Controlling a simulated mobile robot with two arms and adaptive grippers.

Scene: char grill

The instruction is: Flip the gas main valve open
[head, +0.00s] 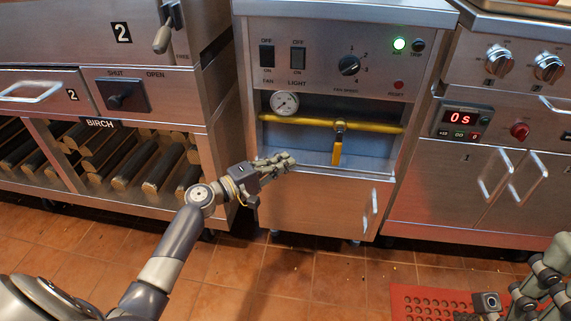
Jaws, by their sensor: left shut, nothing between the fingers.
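The lever stands across the pipe's line. My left gripper (288,161) is shut and empty, in front of the recess's lower edge. It is left of the lever and apart from it. My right gripper (488,303) shows in part at the lower right, far from the valve; its fingers are not clear.
A round gauge (285,103) sits on the pipe, left of the valve. A switch panel (330,60) is above the recess and a cabinet door handle (374,205) is below right. A log rack (110,160) stands left. A red mat (430,301) lies on the tiled floor.

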